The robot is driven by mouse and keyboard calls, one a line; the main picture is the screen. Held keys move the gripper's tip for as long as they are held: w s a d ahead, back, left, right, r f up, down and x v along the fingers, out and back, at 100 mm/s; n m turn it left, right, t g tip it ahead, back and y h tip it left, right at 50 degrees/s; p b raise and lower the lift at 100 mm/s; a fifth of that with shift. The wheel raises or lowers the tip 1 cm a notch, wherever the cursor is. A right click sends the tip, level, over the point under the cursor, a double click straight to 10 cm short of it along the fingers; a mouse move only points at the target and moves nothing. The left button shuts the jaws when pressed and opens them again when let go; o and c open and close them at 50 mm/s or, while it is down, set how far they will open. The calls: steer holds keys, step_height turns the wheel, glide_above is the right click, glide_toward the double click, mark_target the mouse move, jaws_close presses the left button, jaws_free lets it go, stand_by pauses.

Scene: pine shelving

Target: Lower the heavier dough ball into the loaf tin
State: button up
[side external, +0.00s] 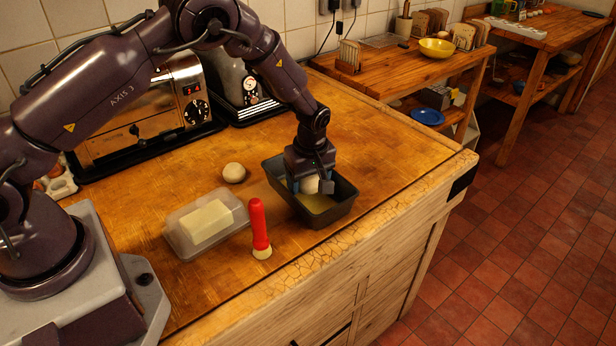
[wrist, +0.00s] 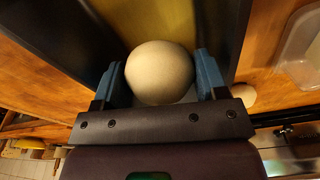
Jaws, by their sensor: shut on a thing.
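My gripper (side external: 310,184) is over the dark loaf tin (side external: 326,213) and is shut on a pale dough ball (side external: 309,185). In the wrist view the held dough ball (wrist: 160,73) sits between the two blue fingers of my gripper (wrist: 160,80). The yellowish floor of the tin shows beyond it. I cannot tell whether the held ball touches the floor. A second dough ball (side external: 234,172) lies on the wooden worktop left of the tin, and it also shows at the right in the wrist view (wrist: 242,96). The frames do not show which ball is heavier.
A clear dish with a butter block (side external: 206,221) and a red-handled brush (side external: 260,228) stand left of the tin. A toaster oven (side external: 143,115) and another steel appliance (side external: 240,85) stand behind. The worktop (side external: 380,130) is clear right of and behind the tin.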

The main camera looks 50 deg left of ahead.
mark_target(311, 178)
steer(key=shift+f, duration=1.2)
stand_by(0.4)
